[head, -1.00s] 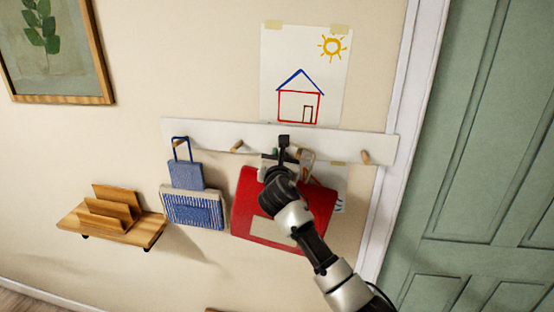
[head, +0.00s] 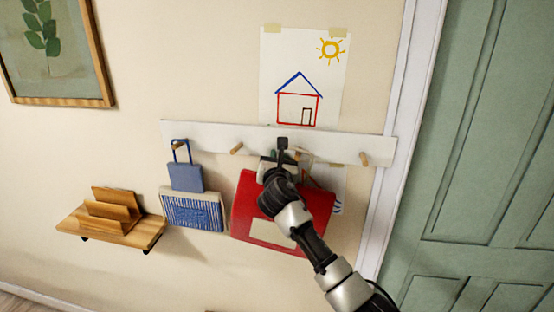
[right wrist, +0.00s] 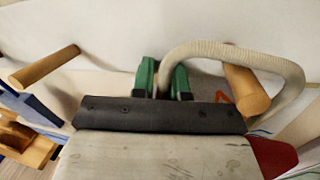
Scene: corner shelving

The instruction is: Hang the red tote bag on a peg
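The red tote bag (head: 243,205) hangs against the wall below the white peg rail (head: 215,136), partly hidden by my right arm. My right gripper (head: 282,152) is at the rail, above the bag. In the right wrist view its green fingertips (right wrist: 163,82) are closed on one side of the bag's beige handle (right wrist: 225,50). The handle arcs to the right around a wooden peg (right wrist: 246,92), whose end shows inside the loop. A corner of the red bag (right wrist: 272,157) shows below right. My left gripper is not in view.
A free peg (head: 236,149) is left of the gripper, and another (head: 364,159) is at right. A blue bag (head: 186,177) and a striped bag (head: 192,209) hang at left. A wooden wall shelf (head: 140,232) is lower left. A green door (head: 480,160) is at right.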

